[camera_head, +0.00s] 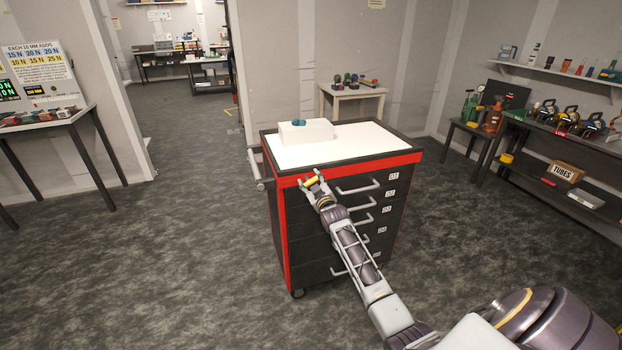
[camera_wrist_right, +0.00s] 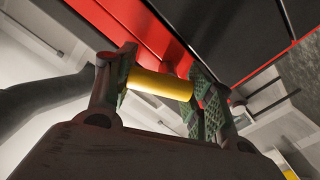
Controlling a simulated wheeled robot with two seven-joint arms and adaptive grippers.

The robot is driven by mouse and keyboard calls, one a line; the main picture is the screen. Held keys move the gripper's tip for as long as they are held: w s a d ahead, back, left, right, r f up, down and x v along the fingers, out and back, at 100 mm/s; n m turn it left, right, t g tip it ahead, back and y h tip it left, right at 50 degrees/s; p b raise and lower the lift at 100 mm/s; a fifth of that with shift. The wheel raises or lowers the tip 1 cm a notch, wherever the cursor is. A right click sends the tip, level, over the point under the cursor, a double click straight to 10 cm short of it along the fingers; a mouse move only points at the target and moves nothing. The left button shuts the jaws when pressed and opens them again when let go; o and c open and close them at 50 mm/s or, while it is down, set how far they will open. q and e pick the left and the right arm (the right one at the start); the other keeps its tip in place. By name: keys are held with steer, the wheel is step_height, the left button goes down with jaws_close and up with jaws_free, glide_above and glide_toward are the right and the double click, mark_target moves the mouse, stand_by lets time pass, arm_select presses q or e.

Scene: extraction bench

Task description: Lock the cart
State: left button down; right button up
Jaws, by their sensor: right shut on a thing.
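The cart (camera_head: 277,225) is a dark drawer cabinet with red trim, a white top and grey bar handles on its numbered drawers. My right gripper (camera_head: 313,182) is at the upper left of the cart's drawer front, just below the red top band. It is shut on a small yellow cylinder (camera_wrist_right: 160,84), which lies between the two green-padded fingers in the right wrist view. Red and black cart panels show behind it there. How the cylinder joins the cart is hidden. All drawers look closed. My left gripper is not in view.
A white box (camera_head: 306,133) with a small teal thing on it sits on the cart top. A push handle (camera_head: 256,170) sticks out at the cart's left side. A small table (camera_head: 353,91) stands behind. Benches line both sides; the floor around the cart is clear.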

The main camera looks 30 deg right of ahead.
steer(key=m+p, duration=0.1)
steer(key=m, duration=0.2)
steer(key=shift+f+m+p, duration=0.15)
steer(key=shift+m+p, duration=0.15)
steer(key=shift+p, duration=0.1)
arm_select(q)
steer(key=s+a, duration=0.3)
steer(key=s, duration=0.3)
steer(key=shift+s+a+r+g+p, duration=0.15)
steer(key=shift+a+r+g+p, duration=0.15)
steer(key=shift+p, duration=0.15)
arm_select(e)
steer(key=shift+f+m, duration=0.15)
steer(key=shift+m, duration=0.95)
steer(key=o, duration=1)
steer(key=shift+o, duration=0.2)
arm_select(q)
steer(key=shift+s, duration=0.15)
arm_select(e)
steer(key=shift+s, duration=0.1)
steer(key=shift+s, duration=0.15)
